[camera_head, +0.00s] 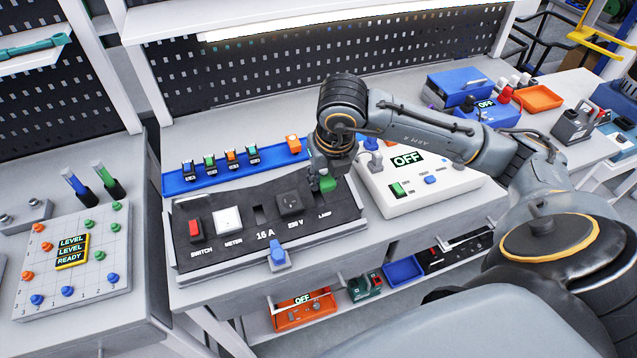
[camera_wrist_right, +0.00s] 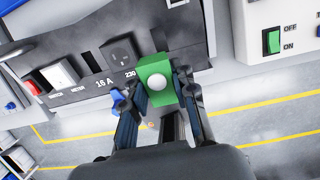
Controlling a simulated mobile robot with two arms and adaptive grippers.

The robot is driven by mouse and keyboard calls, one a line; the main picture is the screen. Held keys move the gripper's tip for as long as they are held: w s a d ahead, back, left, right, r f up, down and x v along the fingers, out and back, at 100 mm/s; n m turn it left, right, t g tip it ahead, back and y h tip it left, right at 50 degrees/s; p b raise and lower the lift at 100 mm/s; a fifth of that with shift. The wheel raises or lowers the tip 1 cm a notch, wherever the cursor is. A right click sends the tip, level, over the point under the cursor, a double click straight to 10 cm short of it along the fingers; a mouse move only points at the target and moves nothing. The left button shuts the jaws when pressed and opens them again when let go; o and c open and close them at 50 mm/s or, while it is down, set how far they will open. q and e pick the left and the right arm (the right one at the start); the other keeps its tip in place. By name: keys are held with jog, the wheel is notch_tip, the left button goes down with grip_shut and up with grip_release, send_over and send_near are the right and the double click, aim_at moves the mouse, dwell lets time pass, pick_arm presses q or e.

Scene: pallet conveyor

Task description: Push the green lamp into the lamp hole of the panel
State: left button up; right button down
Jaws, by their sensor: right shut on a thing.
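The black panel (camera_head: 237,246) lies tilted on the bench, with a red switch, a white meter, a 16 A slot, a 230 V socket and a LAMP label. My right gripper (camera_head: 325,176) is shut on the green lamp (camera_head: 327,185) over the panel's right end, just above the LAMP label. In the right wrist view the lamp (camera_wrist_right: 158,92) is a green block with a white round centre, between the two fingers (camera_wrist_right: 160,100). The lamp hole is hidden behind lamp and gripper, so I cannot tell how deep the lamp sits. My left gripper is out of view.
A blue knobbed part (camera_head: 278,256) is at the panel's front edge. A blue rail (camera_head: 225,176) with several small parts lies behind the panel. A white OFF box (camera_head: 430,200) stands close on the right. A pegboard box (camera_head: 110,240) is on the left bench.

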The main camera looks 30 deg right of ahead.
jog(key=shift+w+d+f, duration=0.1)
jog(key=shift+w+f, duration=0.05)
jog(key=shift+f, duration=0.1)
jog(key=b+x, duration=0.1)
jog(key=x, duration=0.1)
jog(key=w+b+x, duration=0.1)
jog(key=shift+d+f, duration=0.15)
jog(key=shift+f, duration=0.15)
jog(key=b+x, duration=0.1)
jog(key=x, duration=0.2)
jog(key=shift+s+r, duration=0.1)
jog(key=shift+b, duration=0.3)
pick_arm(q)
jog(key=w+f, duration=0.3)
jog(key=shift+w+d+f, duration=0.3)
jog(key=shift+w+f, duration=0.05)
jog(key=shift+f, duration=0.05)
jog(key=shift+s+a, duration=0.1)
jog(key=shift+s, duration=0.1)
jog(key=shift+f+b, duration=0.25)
jog(key=shift+b, duration=0.15)
